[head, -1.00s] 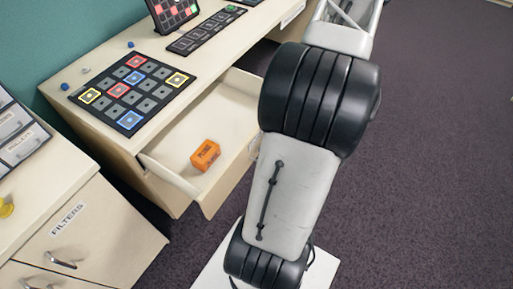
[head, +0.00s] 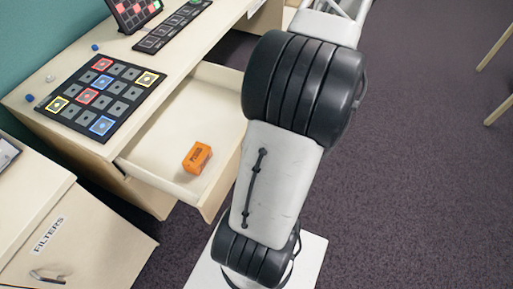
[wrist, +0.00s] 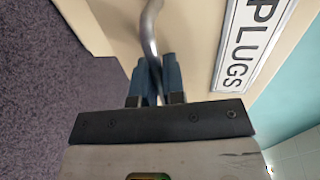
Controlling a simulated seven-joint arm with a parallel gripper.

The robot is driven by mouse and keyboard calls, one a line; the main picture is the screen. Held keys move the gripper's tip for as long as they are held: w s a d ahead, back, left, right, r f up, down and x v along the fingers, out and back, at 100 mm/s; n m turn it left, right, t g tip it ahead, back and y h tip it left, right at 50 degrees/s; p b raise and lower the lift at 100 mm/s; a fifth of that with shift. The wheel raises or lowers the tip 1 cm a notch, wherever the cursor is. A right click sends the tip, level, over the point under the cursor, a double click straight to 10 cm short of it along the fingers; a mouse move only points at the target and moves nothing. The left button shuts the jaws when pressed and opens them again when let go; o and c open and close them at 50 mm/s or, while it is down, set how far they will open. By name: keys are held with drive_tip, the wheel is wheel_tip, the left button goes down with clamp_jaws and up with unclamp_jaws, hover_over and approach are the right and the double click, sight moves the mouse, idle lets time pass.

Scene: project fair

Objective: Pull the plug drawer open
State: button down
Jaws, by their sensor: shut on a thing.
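The plug drawer (head: 172,157) stands well out from the desk in the head view, with an orange box (head: 197,158) lying inside it. In the wrist view its pale front bears a PLUGS label (wrist: 246,42) and a curved metal handle (wrist: 150,28). My gripper (wrist: 156,72) is shut on the handle, its blue fingers on either side of the bar. In the head view my arm hides the gripper, the handle and part of the drawer front.
The desk top (head: 172,75) carries a button panel (head: 98,96) and a dark strip of keys (head: 172,30). A cabinet with a FILTERS label (head: 48,235) stands at the lower left.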

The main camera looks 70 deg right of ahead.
drive_tip(key=c, duration=1.2)
unclamp_jaws()
drive_tip(key=shift+c, duration=0.2)
drive_tip(key=shift+s, duration=0.2)
drive_tip(key=v, duration=0.7)
drive_tip(key=shift+s, duration=0.2)
